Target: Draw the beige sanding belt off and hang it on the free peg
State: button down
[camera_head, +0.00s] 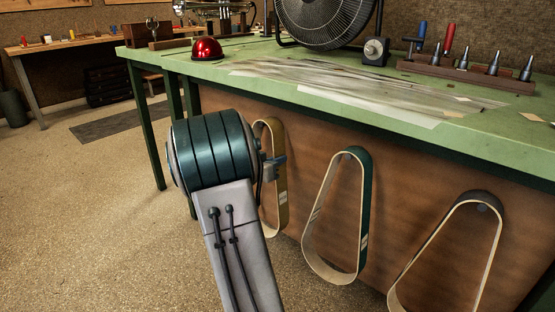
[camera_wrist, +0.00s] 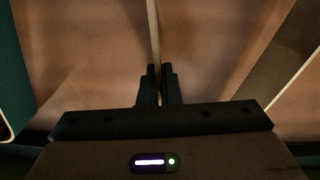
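The beige sanding belt (camera_head: 274,132) hangs as a long loop on the brown panel under the bench, partly hidden behind my arm. My gripper (camera_head: 280,165) is at its right side, below the top of the loop. In the wrist view, a thin pale strip (camera_wrist: 153,30), the belt seen edge-on, runs down between the fingertips of my gripper (camera_wrist: 160,80). The fingers are close together with the strip between them, and look shut on it. The peg holding this belt is hidden. I cannot make out a free peg in either view.
A green belt (camera_head: 364,205) hangs just to the right, and a grey-brown belt (camera_head: 451,226) farther right. The green bench top (camera_head: 280,95) overhangs the panel.

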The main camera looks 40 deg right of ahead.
jog(key=c, duration=1.6)
grip_release()
jog(key=shift+f, duration=0.1)
jog(key=shift+o, duration=0.2)
jog(key=a, duration=0.8)
jog(key=shift+s+r, duration=0.3)
jog(key=shift+r, duration=0.1)
